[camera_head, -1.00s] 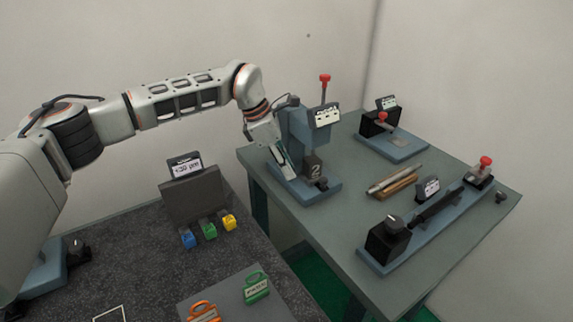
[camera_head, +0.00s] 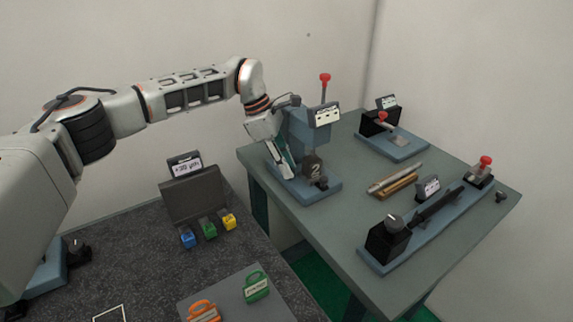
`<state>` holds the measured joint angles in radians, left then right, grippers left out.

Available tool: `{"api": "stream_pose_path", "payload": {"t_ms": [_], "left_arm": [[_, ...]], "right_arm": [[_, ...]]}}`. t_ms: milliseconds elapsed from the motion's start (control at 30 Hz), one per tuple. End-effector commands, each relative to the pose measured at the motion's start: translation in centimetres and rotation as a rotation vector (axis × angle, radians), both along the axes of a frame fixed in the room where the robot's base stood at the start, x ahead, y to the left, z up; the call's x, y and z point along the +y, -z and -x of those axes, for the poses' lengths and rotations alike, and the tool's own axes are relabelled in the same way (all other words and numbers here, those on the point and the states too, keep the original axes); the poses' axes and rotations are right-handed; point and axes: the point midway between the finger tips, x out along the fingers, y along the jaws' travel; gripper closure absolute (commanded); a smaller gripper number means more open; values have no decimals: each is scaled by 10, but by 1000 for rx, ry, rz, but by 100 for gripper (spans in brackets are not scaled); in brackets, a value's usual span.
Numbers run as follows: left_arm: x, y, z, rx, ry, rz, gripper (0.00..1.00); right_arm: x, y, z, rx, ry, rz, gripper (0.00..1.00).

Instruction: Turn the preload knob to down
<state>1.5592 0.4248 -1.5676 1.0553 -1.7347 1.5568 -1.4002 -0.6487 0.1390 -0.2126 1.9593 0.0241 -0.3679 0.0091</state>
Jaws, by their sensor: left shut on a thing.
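My left gripper (camera_head: 284,166) is shut at the left side of a blue-grey fixture (camera_head: 300,125) on the green-grey table. The part between its fingers is hidden by the gripper itself. The fixture carries a dark block marked 2 (camera_head: 312,166), a white label plate (camera_head: 326,115) and a red-topped lever (camera_head: 325,80). A dark round knob with a light mark (camera_head: 393,222) sits on the black block of a long blue base, well away from my gripper. I cannot tell which of these is the preload knob. My right gripper is not in view.
A red-handled fixture (camera_head: 390,145) stands at the table's back. A wooden holder with a metal rod (camera_head: 395,184) lies mid-table. On the dark bench are a grey display stand (camera_head: 192,195), small coloured blocks (camera_head: 209,230) and a green tag (camera_head: 256,287). A gap separates bench and table.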

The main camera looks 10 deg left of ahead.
Motion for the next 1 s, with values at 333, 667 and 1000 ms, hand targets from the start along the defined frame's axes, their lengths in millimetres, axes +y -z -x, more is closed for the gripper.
{"api": "stream_pose_path", "payload": {"t_ms": [333,667,1000], "left_arm": [[0,0,0,0,0,0,63],[12,-28,0,-5,-2,0,63],[28,-67,2,0,-1,-1,63]], "right_arm": [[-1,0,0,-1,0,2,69],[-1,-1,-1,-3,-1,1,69],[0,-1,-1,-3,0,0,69]]}}
